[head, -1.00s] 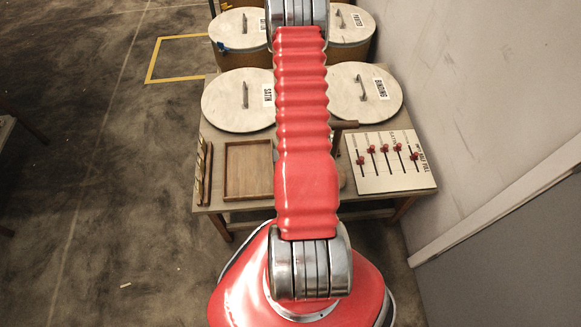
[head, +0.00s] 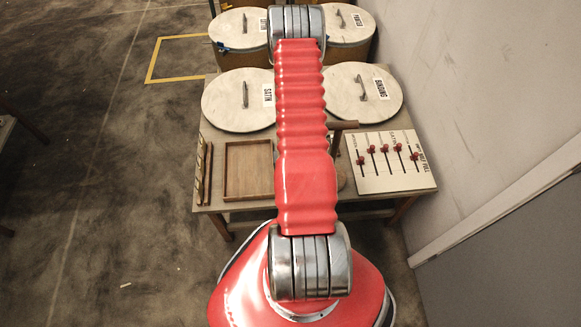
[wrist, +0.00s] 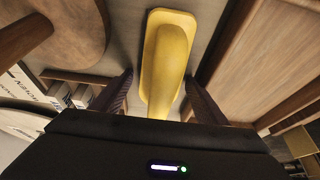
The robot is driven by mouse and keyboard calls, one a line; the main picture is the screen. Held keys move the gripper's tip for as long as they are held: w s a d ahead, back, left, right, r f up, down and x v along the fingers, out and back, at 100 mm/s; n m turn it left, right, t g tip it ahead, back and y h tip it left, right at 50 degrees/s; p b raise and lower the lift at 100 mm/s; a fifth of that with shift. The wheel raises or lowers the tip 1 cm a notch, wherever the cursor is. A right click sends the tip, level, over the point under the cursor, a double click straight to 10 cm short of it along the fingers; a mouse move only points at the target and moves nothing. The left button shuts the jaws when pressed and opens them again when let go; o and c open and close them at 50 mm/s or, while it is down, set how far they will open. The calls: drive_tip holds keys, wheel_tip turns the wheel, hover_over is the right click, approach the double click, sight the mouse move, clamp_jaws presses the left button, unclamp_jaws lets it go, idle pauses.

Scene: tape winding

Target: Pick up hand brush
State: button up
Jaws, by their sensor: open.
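The yellow hand brush (wrist: 168,55) lies on the table top in the wrist view, its broad block toward the top and its handle pointing down the picture. My gripper (wrist: 158,82) is open, with one dark finger on each side of the handle. The handle appears between the fingers with gaps on both sides; I cannot tell how far the fingertips are above the table. The lower end of the handle is hidden behind my gripper body. In the head view my red arm hides the brush and my gripper.
A wooden tray (head: 228,170) is close beside the brush, right in the wrist view. A round wooden piece (wrist: 75,35) is on the other side. A slider panel (head: 388,182) and lidded drums labelled SATIN (head: 225,102) and BINDING (head: 350,105) stand around.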

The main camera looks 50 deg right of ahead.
drive_tip(key=c, duration=1.2)
drive_tip(key=shift+c, duration=0.2)
drive_tip(key=shift+r, duration=0.1)
drive_tip(key=shift+r, duration=4.95)
